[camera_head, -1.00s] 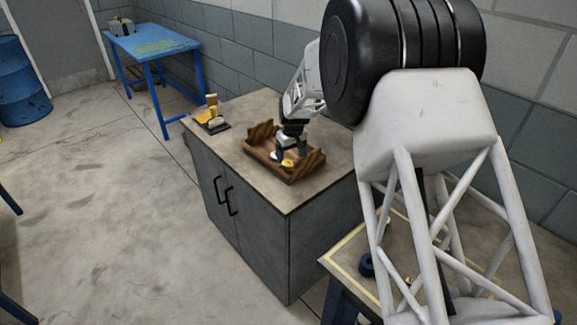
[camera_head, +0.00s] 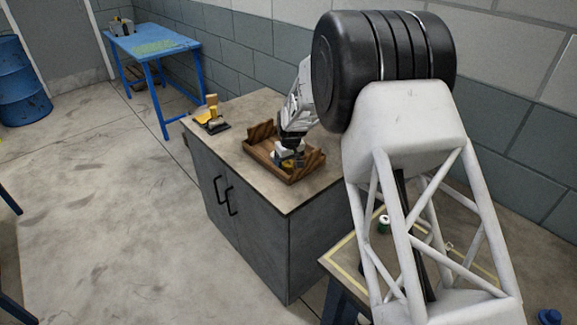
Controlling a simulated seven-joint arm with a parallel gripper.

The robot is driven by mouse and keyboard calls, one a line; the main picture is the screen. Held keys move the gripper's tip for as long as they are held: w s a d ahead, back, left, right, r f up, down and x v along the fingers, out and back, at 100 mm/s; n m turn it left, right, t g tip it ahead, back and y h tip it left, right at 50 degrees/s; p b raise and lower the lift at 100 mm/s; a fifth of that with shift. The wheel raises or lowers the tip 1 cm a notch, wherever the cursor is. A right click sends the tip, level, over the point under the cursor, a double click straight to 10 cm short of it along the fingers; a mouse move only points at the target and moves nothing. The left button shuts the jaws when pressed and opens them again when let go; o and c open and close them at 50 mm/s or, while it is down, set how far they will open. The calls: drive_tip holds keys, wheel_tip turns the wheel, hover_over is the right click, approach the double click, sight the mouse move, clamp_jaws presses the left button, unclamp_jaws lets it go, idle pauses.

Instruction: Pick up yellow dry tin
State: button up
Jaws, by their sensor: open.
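The yellow tin (camera_head: 288,164) is in the wooden tray (camera_head: 254,151) on top of the grey cabinet, towards the tray's near right part. Only a small patch of it shows; my gripper hides most of it. My gripper (camera_head: 289,159) reaches down into the tray at the tin, with its jaws open. The view is too small to tell whether the fingers touch the tin or stand on both sides of it.
The tray has raised wooden ends. A yellow-and-black item (camera_head: 211,121) lies on the cabinet (camera_head: 255,225) left of the tray. A yellow-edged table (camera_head: 340,262) stands at the front right, with a small green-and-white item (camera_head: 384,224). A blue table (camera_head: 150,45) stands behind.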

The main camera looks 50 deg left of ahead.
sight(289, 163)
drive_tip(key=shift+c, duration=0.2)
drive_tip(key=c, duration=1)
drive_tip(key=shift+r, duration=0.15)
drive_tip(key=shift+r, duration=4.85)
